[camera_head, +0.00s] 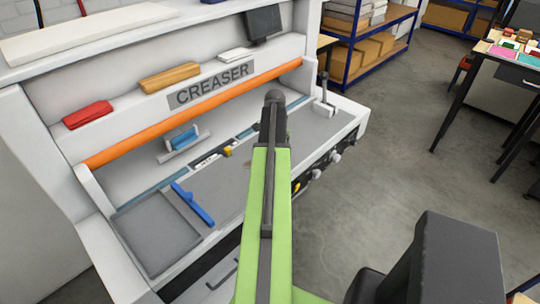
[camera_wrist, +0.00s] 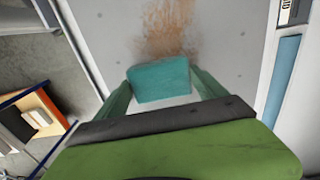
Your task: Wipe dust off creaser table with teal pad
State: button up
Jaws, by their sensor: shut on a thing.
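The creaser table (camera_head: 234,175) is a grey flat bed on the white machine labelled CREASER. In the wrist view, the teal pad (camera_wrist: 160,80) is between the fingers of my gripper (camera_wrist: 162,88), which is shut on it. The pad is over the grey table surface (camera_wrist: 110,35); I cannot tell whether it touches. A brown dust patch (camera_wrist: 168,28) lies on the table just beyond the pad. In the head view my green arm hides the pad, the fingertips and most of the dust.
A blue bar (camera_head: 193,204) and a grey tray (camera_head: 158,232) are at the table's left. A small upright post (camera_head: 324,95) stands at its right. An orange roller (camera_head: 195,114) runs along the back. Red and tan blocks sit on the ledge above. Knobs line the front edge.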

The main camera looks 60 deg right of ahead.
aim_at(244, 171)
jog(key=shift+w+d, duration=0.5)
jog(key=shift+w, duration=0.25)
jog(key=shift+w+a+r, duration=0.1)
jog(key=shift+w+a, duration=0.1)
jog(key=shift+a, duration=0.6)
jog(key=shift+w+a, duration=0.2)
jog(key=shift+a, duration=0.55)
jog(key=shift+w+a, duration=0.4)
jog(key=shift+a, duration=0.75)
jog(key=shift+w+a, duration=0.4)
jog(key=shift+a, duration=0.75)
jog(key=shift+w+a, duration=0.4)
jog(key=shift+a, duration=0.75)
